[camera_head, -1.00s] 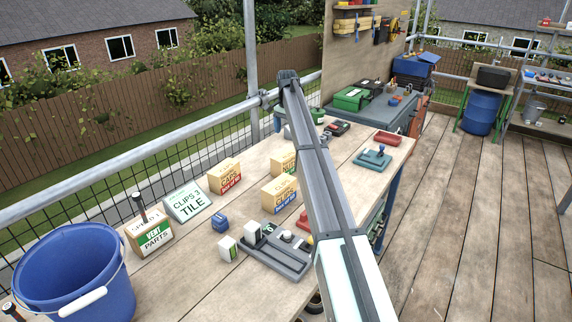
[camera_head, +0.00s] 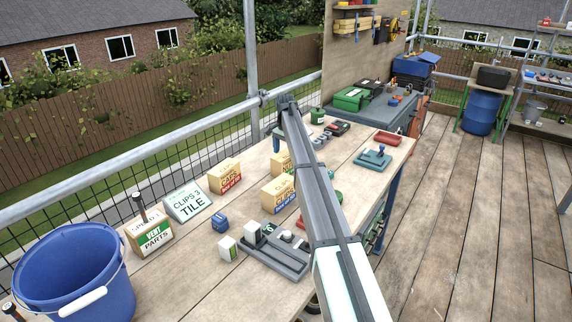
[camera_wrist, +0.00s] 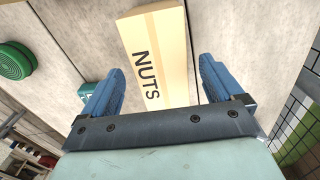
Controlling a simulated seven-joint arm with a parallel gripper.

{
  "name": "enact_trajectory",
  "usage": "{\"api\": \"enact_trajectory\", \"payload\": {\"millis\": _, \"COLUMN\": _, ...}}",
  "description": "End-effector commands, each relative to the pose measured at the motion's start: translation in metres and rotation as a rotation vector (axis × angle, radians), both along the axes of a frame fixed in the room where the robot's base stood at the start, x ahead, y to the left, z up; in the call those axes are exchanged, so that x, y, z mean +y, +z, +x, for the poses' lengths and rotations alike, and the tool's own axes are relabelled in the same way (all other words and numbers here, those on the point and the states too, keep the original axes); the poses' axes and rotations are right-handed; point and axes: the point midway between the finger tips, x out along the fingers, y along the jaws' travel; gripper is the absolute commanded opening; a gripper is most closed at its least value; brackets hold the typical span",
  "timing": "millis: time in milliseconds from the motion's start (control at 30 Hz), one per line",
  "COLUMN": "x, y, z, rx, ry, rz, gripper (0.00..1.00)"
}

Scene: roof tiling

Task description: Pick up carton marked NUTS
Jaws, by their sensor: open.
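The carton marked NUTS (camera_wrist: 158,50) is cream and tan, with black letters, in the wrist view. It lies ahead of my gripper (camera_wrist: 162,66), its near end between the two blue fingers. The fingers are apart, with a gap on each side of the carton, and hold nothing. In the head view my arm crosses the bench and I cannot make out the NUTS lettering there. A tan carton (camera_head: 280,161) beside the arm is partly hidden and its label is not readable.
A blue bucket (camera_head: 75,274) is at front left. A green round object (camera_wrist: 15,62) lies left in the wrist view.

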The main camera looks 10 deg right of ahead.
Motion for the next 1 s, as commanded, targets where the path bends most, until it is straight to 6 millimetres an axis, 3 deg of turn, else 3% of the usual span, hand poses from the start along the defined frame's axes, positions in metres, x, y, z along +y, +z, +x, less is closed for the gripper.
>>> {"api": "enact_trajectory", "payload": {"millis": 300, "x": -0.003, "y": -0.039, "z": 0.003, "rx": 0.000, "ry": 0.000, "rz": 0.000, "gripper": 0.94}}
{"api": "enact_trajectory", "payload": {"millis": 567, "x": -0.003, "y": -0.042, "z": 0.004, "rx": -0.001, "ry": 0.000, "rz": 0.000, "gripper": 0.94}}
{"api": "enact_trajectory", "payload": {"millis": 1000, "x": -0.003, "y": -0.042, "z": 0.003, "rx": 0.000, "ry": 0.000, "rz": 0.000, "gripper": 0.52}}
